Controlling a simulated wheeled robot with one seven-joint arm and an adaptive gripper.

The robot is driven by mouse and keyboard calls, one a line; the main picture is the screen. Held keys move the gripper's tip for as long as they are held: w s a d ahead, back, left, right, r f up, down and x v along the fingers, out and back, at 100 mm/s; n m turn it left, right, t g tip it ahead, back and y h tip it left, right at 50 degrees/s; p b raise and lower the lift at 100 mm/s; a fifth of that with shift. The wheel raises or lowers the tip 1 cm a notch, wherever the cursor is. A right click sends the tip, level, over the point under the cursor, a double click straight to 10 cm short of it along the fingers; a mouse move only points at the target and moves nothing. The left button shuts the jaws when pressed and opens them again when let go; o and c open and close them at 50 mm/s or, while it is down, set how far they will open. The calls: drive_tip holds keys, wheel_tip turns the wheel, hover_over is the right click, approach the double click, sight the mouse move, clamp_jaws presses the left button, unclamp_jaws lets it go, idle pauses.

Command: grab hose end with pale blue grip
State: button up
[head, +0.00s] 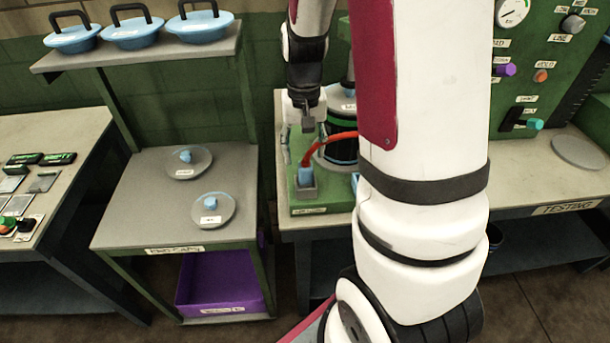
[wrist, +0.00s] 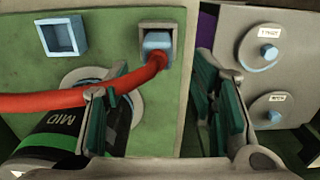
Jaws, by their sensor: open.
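The red hose (head: 341,135) ends in a pale blue grip (head: 305,175), which sits in a grey socket on the green board beside the dark cylinder. In the wrist view the pale blue grip (wrist: 157,41) shows in its socket, with the red hose (wrist: 60,101) curving away to the left. My gripper (head: 308,122) hangs above the grip and apart from it. In the wrist view my gripper (wrist: 165,108) is open and empty, its fingers on either side below the grip. My arm hides part of the cylinder in the head view.
A second, empty pale blue square socket (wrist: 63,37) is left of the grip. The cylinder marked MID (wrist: 65,135) is close to the left finger. A grey stand (head: 150,205) with two round lids is at left. A testing bench (head: 555,185) is at right.

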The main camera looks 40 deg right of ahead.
sight(306, 164)
drive_tip(key=shift+s+f+p, duration=0.15)
drive_tip(key=shift+f+p, duration=0.1)
drive_tip(key=shift+f, duration=1.1)
drive_tip(key=shift+s+f+p, duration=0.1)
drive_tip(key=shift+f+p, duration=0.1)
drive_tip(key=shift+f, duration=1.1)
clamp_jaws()
